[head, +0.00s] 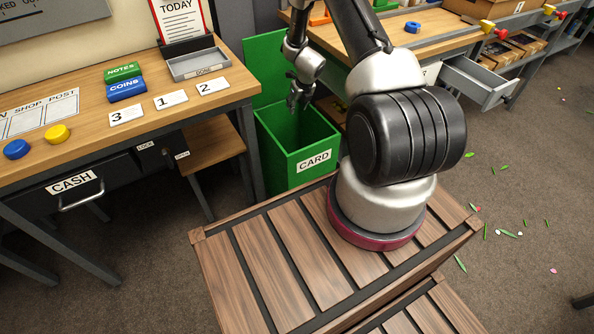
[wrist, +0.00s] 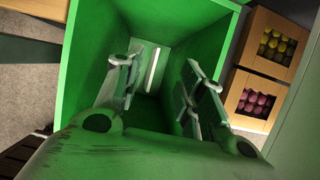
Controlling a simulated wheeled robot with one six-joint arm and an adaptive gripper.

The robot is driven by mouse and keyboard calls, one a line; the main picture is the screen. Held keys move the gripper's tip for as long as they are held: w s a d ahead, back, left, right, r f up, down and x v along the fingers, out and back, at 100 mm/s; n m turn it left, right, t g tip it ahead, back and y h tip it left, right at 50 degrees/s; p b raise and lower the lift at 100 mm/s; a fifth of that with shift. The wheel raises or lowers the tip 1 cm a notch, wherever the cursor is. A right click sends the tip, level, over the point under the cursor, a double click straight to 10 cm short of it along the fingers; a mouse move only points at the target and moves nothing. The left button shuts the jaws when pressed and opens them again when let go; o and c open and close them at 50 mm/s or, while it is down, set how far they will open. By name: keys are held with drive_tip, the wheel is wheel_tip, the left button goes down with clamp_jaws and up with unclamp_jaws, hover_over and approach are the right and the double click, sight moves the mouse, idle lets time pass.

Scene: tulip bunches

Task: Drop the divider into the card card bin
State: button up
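The green card bin (head: 285,155) stands open-topped on the floor between the two benches, labelled "CARD". My gripper (head: 299,103) points down over its mouth. In the wrist view the bin's green wall (wrist: 88,62) surrounds the view of my gripper (wrist: 160,88), whose two fingers are spread apart with a clear gap. A thin pale strip (wrist: 153,68) shows down in the bin between the fingers and touches neither; it may be the divider seen edge-on, but I cannot be sure. No divider shows in the head view, where the bin's inside is dark.
The left bench (head: 95,105) carries a grey tray (head: 199,64), number cards and coloured blocks. A wooden shelf (head: 212,150) sits close left of the bin. An open drawer (head: 483,82) juts out at right. Crates of round items (wrist: 255,100) lie beside the bin.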

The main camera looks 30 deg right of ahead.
drive_tip(key=v, duration=1.1)
drive_tip(key=shift+s+r, duration=0.2)
drive_tip(key=shift+r, duration=0.1)
